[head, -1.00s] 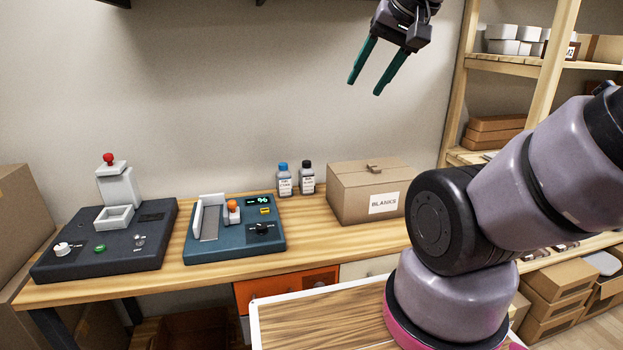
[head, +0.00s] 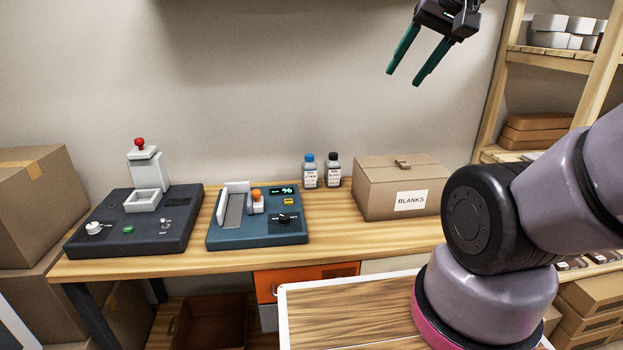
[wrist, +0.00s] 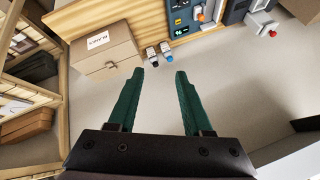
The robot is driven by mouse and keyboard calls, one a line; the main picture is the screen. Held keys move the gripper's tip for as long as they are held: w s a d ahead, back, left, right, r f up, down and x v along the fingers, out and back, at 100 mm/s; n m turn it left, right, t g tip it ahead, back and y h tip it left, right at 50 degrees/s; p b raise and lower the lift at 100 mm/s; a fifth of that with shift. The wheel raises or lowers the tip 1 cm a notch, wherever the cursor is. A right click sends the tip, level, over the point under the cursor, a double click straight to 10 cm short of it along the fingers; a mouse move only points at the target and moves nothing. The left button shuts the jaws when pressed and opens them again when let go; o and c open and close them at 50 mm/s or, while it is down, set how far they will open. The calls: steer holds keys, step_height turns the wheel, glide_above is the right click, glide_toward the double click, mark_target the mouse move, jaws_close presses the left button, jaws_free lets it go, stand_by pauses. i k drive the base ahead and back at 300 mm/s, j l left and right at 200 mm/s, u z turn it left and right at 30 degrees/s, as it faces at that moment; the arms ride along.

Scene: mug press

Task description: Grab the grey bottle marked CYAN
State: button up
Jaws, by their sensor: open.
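Two small grey bottles stand upright side by side at the back of the workbench, left of the cardboard box. One bottle has a blue cap (head: 309,171). The other has a black cap (head: 333,170). Both carry white labels whose print is too small to read surely; the blue-capped one's label may read CYAN. The wrist view also shows the blue-capped bottle (wrist: 168,55) and the black-capped bottle (wrist: 153,57) beyond the fingertips. My gripper (head: 404,79) is open and empty, with green fingers, high above the bench and apart from both bottles.
The BLANKS box (head: 402,187) stands close right of the bottles. A teal machine (head: 257,232) and a dark machine with a red knob (head: 130,237) stand to the left. Shelves (head: 555,60) rise at the right. Bare bench (head: 345,225) lies in front of the bottles.

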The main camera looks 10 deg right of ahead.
mark_target(309, 166)
steer(key=i+j, duration=0.1)
steer(key=j, duration=0.65)
steer(key=i+j, duration=0.1)
steer(key=j, duration=0.65)
steer(key=z, duration=0.05)
